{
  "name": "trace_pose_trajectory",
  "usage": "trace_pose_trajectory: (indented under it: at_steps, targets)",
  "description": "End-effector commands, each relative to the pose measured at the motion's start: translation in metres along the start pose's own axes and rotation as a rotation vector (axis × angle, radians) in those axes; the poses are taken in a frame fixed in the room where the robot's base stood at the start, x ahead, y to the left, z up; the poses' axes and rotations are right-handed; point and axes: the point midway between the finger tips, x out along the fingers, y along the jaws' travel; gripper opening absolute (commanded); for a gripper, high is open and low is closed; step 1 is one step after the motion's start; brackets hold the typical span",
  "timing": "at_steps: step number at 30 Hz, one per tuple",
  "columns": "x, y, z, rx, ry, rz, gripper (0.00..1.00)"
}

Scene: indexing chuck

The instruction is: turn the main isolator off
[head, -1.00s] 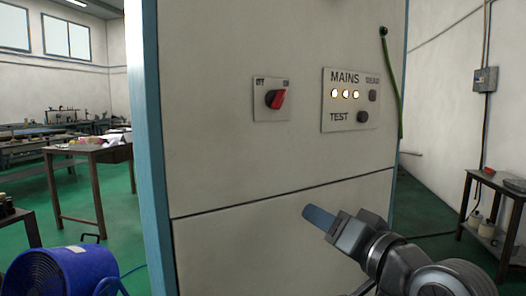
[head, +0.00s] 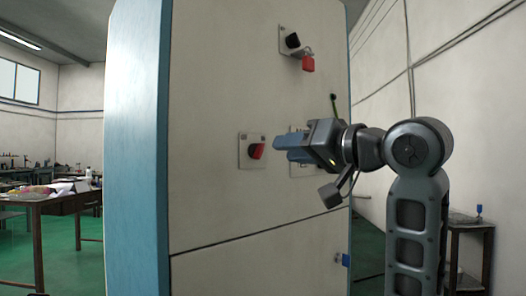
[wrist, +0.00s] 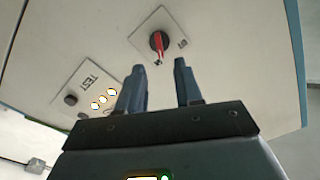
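The isolator is a rotary switch with a red handle (head: 257,152) on a square grey plate (head: 243,160) on the cabinet front. In the head view the handle leans right; the earlier head frame shows OFF upper left and ON upper right on its plate. The red handle also shows in the wrist view (wrist: 157,42), just beyond my fingertips. My gripper (head: 279,150) is right of the switch, fingers pointing at it. In the wrist view my gripper (wrist: 158,66) is open, with an empty gap between the fingers, apart from the handle.
A black switch (head: 292,40) with a red padlock (head: 308,63) is higher on the cabinet (head: 210,90). The MAINS/TEST panel (wrist: 72,82) with lit lamps is beside the isolator, mostly hidden behind my gripper in the head view. A table (head: 50,197) stands far left.

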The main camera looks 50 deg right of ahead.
Motion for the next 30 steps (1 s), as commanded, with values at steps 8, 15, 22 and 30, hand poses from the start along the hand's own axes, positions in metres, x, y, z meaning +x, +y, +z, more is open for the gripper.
trace_pose_trajectory:
  at_steps: [8, 15, 22, 30]
  targets:
    - [0.043, 0.0, 0.001, 0.001, -0.002, 0.0, 0.35]
    - [0.066, 0.0, 0.0, 0.0, 0.0, -0.001, 0.35]
    - [0.069, 0.0, 0.001, 0.0, 0.0, 0.0, 0.35]
    - [0.069, 0.0, 0.001, 0.0, 0.001, 0.0, 0.18]
